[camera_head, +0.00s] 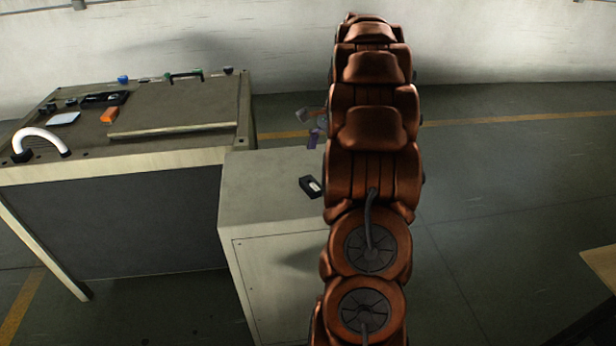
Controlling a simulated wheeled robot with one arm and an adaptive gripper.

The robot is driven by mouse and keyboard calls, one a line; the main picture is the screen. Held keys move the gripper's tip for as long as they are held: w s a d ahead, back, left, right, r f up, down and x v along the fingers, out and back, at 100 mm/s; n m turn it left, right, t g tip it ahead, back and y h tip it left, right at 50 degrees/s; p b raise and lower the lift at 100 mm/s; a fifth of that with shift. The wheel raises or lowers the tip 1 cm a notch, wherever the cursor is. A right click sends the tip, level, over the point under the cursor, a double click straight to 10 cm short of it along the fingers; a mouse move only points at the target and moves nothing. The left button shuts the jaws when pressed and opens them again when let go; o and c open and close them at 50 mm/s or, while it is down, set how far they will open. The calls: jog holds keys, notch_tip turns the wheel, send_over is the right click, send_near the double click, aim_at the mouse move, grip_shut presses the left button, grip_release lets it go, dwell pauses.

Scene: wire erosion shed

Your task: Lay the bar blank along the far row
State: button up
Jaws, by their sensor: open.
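A long, pale, flat bar (172,131) lies near the front right of the worktable (190,102); it is the most bar-like thing in view, but I cannot tell for sure that it is the bar blank. Several small blue, green and dark pieces, such as a green one (197,73), stand along the table's far edge. My gripper (313,125) shows only as small grey and purple parts left of my brown arm, above the grey cabinet's far side. It looks open, with nothing seen in it. My arm hides the rest of it.
The table also holds an orange block (109,116), a black tray (104,99), a pale card (64,119) and a white curved hose (42,134). A black piece with a white face (311,187) lies on the cabinet (262,190). Open floor (500,200) is at right.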

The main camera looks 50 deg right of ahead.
aim_at(311, 183)
jog(key=shift+a+p+x, duration=0.15)
jog(key=shift+p+x, duration=0.1)
jog(key=shift+x, duration=0.65)
jog(key=shift+a+p+x, duration=0.15)
jog(key=shift+p+x, duration=0.05)
jog(key=shift+x, duration=0.65)
jog(key=shift+a+p+x, duration=0.2)
jog(key=shift+p+x, duration=0.4)
jog(key=shift+x, duration=1.45)
jog(key=shift+w+r, duration=0.1)
jog(key=shift+w, duration=0.05)
jog(key=c, duration=1.6)
jog(key=shift+c, duration=0.6)
jog(key=shift+r, duration=0.1)
